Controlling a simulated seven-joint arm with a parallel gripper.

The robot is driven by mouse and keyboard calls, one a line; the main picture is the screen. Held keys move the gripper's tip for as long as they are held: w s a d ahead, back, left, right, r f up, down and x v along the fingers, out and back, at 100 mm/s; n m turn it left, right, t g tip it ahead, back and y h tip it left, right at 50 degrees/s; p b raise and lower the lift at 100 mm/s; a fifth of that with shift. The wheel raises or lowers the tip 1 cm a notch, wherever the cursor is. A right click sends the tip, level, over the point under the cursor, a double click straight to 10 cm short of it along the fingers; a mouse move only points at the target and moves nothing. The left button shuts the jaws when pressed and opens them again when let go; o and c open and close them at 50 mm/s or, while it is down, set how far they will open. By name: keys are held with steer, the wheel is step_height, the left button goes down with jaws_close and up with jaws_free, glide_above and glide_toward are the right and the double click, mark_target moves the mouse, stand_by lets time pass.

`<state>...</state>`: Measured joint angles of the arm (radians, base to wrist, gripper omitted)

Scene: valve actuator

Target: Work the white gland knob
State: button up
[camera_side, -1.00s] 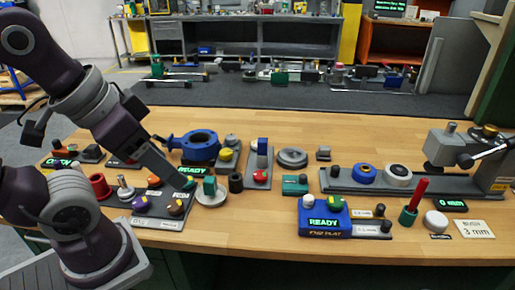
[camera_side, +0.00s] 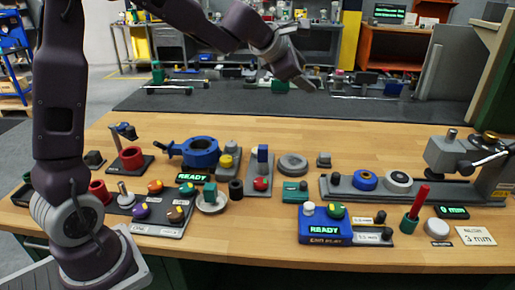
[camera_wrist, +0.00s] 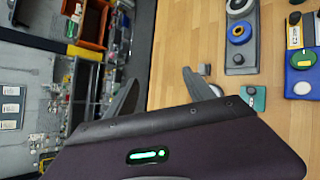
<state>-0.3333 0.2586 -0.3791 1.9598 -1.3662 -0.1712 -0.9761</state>
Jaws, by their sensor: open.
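Two white knobs could be the gland knob, and I cannot read a label that settles it. One white knob (camera_side: 437,222) stands at the right front of the table behind a small dark label. A smaller white knob (camera_side: 308,208) sits on top of a blue box (camera_side: 325,238) whose display reads READY, beside a green knob (camera_side: 336,210). The small knob also shows at the right edge of the wrist view (camera_wrist: 302,88). My gripper (camera_side: 303,84) is raised high beyond the table's back edge, far from both. In the wrist view its fingers (camera_wrist: 160,77) are spread and empty.
A red-handled tool (camera_side: 421,195) stands upright in a green base near the right knob. A grey fixture with blue and white rings (camera_side: 398,182) lies behind. A knob panel (camera_side: 160,210) and blue valve body (camera_side: 200,152) are at left.

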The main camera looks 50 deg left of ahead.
steer(key=a+f+n+g, duration=0.2)
steer(key=a+f+n, duration=0.3)
steer(key=f, duration=0.4)
steer(key=a+f+n+g+y, duration=0.1)
steer(key=a+f+n+g, duration=0.2)
steer(key=f, duration=0.7)
steer(key=s+a+f+n+g+y, duration=0.1)
steer(key=a+f+n+g, duration=0.1)
steer(key=a+f+n, duration=0.5)
steer(key=shift+s+a+f+n+g, duration=0.1)
steer(key=shift+a+f+n+g, duration=0.1)
steer(key=shift+f+n, duration=0.45)
steer(key=shift+a+f+n+g, duration=0.2)
steer(key=shift+f+n, duration=0.15)
steer(key=shift+f, duration=0.45)
jaws_close()
